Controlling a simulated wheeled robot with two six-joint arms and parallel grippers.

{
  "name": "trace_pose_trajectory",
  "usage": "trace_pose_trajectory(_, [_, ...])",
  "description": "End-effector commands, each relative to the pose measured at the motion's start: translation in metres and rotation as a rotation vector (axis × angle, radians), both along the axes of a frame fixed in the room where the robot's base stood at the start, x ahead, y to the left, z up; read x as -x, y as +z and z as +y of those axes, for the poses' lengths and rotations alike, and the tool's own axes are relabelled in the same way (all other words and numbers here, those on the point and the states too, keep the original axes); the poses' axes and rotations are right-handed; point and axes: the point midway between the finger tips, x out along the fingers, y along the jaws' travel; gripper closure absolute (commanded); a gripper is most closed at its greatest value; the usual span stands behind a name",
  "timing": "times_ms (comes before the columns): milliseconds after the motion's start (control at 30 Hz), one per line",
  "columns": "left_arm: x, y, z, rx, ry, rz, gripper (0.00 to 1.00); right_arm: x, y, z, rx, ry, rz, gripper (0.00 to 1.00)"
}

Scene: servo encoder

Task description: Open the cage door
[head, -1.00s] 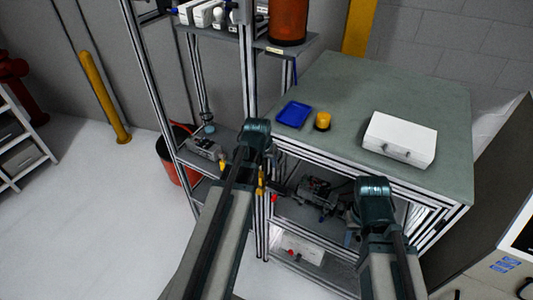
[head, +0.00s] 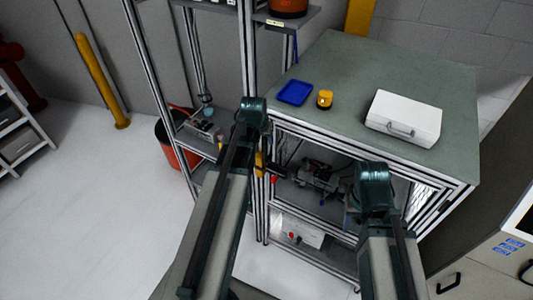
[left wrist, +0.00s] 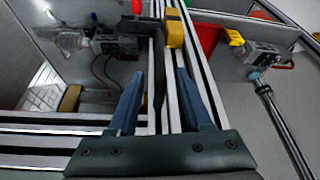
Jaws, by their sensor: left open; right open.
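The cage is the aluminium-framed cabinet under the grey-green top (head: 335,75). Its front shows the inside clearly, so I cannot tell a door panel from an opening. In the left wrist view my left gripper (left wrist: 157,78) is open, its two blue fingers apart over the cage's upright frame post (left wrist: 170,100). A dark upright bar (left wrist: 158,65) and a yellow block (left wrist: 174,28) are at that post, just beyond the fingertips; contact is not clear.
On the top are a blue tray (head: 295,92), a yellow-orange button (head: 324,99) and a white case (head: 403,117). A motor-like device (head: 318,176) sits inside the cage. A shelf rack stands left, with a red bucket (head: 176,155) beside it. Floor at left is clear.

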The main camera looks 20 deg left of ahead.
Motion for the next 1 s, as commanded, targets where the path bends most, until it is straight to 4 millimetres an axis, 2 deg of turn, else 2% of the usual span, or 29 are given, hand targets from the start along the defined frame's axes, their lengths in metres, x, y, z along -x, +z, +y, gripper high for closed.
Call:
trace_pose_trajectory(33, [-0.005,-0.016,0.001,0.000,0.000,0.000,0.50,0.000,-0.016,0.000,0.000,-0.001,0.000,0.50])
trace_pose_trajectory(400, [-0.026,-0.066,0.003,0.000,0.000,0.000,0.50,0.000,-0.066,0.000,0.001,0.006,-0.001,0.50])
trace_pose_trajectory(567, [-0.031,-0.077,0.004,0.000,0.000,0.000,0.50,0.000,-0.077,0.000,0.001,0.009,-0.001,0.50])
trace_pose_trajectory(867, [-0.032,-0.076,0.003,0.000,0.000,0.000,0.50,0.000,-0.076,0.000,0.001,0.010,-0.001,0.50])
trace_pose_trajectory(1000, [-0.032,-0.076,0.003,0.000,0.000,0.000,0.72,0.000,-0.076,0.000,0.001,0.010,-0.001,0.50])
